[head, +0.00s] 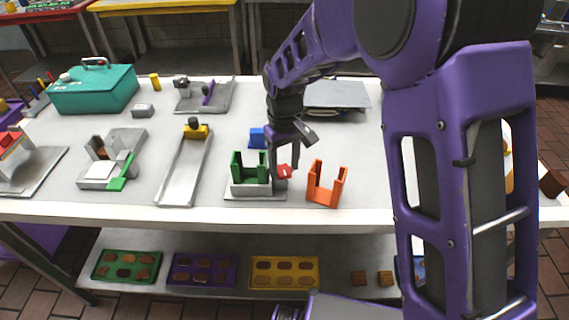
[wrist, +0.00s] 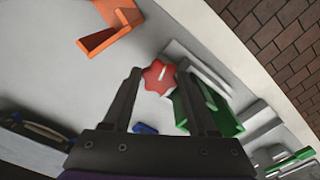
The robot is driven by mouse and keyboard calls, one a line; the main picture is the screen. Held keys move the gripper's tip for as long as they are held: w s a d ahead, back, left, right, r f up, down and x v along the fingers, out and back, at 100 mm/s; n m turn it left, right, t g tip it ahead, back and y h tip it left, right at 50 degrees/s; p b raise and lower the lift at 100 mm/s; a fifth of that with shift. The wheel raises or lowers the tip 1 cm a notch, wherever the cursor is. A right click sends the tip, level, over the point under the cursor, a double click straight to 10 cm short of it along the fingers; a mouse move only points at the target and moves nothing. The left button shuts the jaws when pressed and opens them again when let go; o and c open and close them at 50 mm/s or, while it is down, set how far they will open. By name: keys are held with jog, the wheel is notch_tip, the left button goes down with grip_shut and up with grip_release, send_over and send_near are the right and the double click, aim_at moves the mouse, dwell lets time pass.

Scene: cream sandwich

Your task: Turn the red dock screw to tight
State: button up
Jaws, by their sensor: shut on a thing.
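The red dock screw (head: 285,172) is a lobed knob at the right side of the dock, a grey base (head: 250,191) with a green U-shaped holder (head: 236,165). In the wrist view the knob (wrist: 158,79) has a white mark on its face. My gripper (head: 284,168) reaches down to the knob from above, with one finger on each side. In the wrist view my gripper's fingertips (wrist: 159,69) flank the knob closely, shut on it. The green holder (wrist: 213,112) lies just right of the fingers there. Whether the screw is tight cannot be told.
An orange U-shaped bracket (head: 326,187) stands right of the dock near the table's front edge. A small blue block (head: 257,138) is behind the dock. A grey channel with a yellow part (head: 183,170) lies to the left. A grey plate (head: 337,95) lies behind.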

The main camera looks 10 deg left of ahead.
jog(key=o, duration=1.4)
